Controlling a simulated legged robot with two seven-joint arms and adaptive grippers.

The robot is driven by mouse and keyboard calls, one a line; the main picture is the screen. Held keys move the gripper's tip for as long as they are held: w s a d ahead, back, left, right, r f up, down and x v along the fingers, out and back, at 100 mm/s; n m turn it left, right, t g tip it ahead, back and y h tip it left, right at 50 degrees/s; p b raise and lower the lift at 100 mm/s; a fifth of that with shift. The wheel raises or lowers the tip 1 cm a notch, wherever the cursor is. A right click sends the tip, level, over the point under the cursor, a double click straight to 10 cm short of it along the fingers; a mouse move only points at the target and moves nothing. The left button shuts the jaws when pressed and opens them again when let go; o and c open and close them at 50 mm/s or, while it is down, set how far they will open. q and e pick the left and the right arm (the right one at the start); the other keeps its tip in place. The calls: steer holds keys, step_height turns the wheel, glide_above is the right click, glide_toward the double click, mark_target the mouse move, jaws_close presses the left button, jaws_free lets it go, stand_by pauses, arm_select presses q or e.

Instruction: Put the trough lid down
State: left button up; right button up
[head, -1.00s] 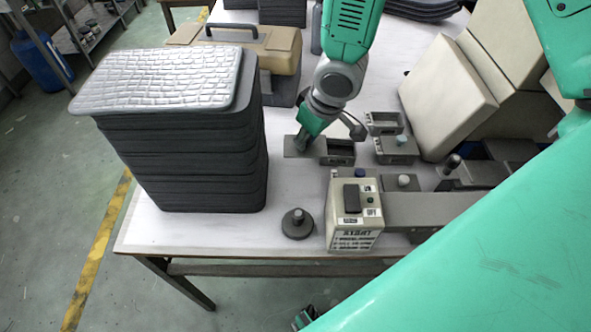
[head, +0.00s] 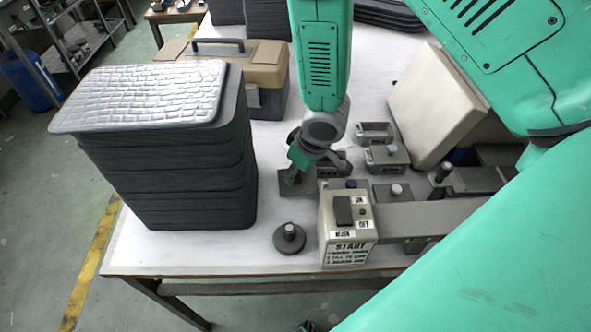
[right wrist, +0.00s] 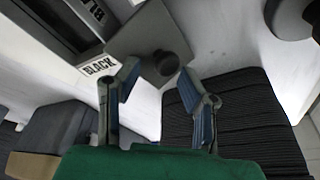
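The trough lid (right wrist: 130,38) is a flat grey plate with a dark round knob (right wrist: 167,63). It appears to lie flat on the white table, beside the open trough (right wrist: 50,25) labelled BLACK. In the head view the lid (head: 289,186) is partly hidden by my right gripper (head: 297,172), left of the trough (head: 330,167). In the right wrist view my right gripper (right wrist: 161,72) is open. Its fingertips are spread on either side of the knob with gaps showing. My left gripper is not identifiable in these views.
A tall stack of dark panels (head: 165,185) with a silver quilted top stands left. A START box (head: 347,235) and a round knobbed weight (head: 289,239) are in front. Other small troughs (head: 386,156) stand right. A tan toolbox (head: 262,62) is behind.

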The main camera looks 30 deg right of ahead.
steer(key=shift+d, duration=0.15)
steer(key=shift+r, duration=0.5)
steer(key=a+p+v, duration=0.1)
steer(key=p+v, duration=0.1)
steer(key=v, duration=0.9)
steer(key=shift+s+d, duration=0.2)
steer(key=shift+d, duration=0.2)
steer(key=shift+a+r, duration=0.15)
